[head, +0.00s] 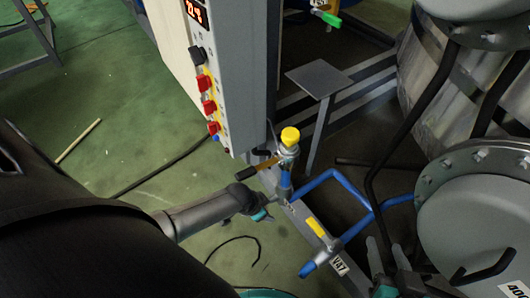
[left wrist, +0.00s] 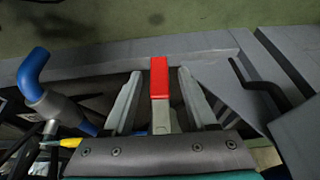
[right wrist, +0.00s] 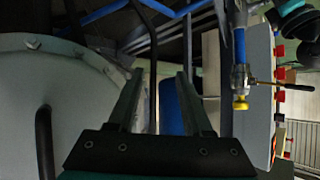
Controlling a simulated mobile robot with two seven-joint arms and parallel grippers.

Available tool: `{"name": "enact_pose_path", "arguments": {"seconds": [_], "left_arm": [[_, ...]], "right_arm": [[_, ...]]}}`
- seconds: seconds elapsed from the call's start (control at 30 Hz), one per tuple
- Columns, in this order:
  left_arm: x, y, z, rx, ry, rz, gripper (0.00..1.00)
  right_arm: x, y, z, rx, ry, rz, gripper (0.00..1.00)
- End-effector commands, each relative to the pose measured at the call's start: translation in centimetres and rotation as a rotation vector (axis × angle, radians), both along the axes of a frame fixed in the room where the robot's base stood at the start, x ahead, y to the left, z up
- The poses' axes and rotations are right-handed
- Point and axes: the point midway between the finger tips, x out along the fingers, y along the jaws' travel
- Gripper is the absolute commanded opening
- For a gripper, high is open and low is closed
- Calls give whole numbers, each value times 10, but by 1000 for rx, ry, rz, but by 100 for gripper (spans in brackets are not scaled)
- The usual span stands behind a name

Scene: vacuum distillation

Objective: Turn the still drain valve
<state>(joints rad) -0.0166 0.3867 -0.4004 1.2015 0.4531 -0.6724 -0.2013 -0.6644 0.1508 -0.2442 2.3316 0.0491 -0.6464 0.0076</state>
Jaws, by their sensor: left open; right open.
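A red valve handle (left wrist: 159,78) stands between the spread fingers of my left gripper (left wrist: 159,73) in the left wrist view. The fingers are open, with a gap on each side of the handle. I cannot make out this handle in the head view. A lever with a yellow grip (head: 316,228) lies on the blue pipe beside a tag reading V47. A yellow-capped valve (head: 290,136) with a dark-ended lever (head: 246,173) stands behind it; the cap also shows in the right wrist view (right wrist: 240,103). No label names the still drain valve. My right gripper (head: 389,253) is open and empty.
A grey control cabinet (head: 228,75) with red switches stands behind the valves. Large grey vessels (head: 475,225) crowd the right side. Blue pipes (head: 335,178) cross a grey frame beam. A small grey plate on a post (head: 319,78) stands behind. Green floor (head: 120,120) is mostly clear at left.

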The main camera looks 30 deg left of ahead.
Motion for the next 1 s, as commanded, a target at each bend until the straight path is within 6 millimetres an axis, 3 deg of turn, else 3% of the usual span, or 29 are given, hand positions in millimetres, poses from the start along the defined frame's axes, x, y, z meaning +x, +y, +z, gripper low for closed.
{"name": "enact_pose_path", "arguments": {"seconds": [0.53,1.0], "left_arm": [[2,-1,-4,0,-1,0,56],[2,-1,-4,0,-1,0,4]], "right_arm": [[2,6,2,28,-50,4,50],[2,6,2,27,-49,4,50]]}}
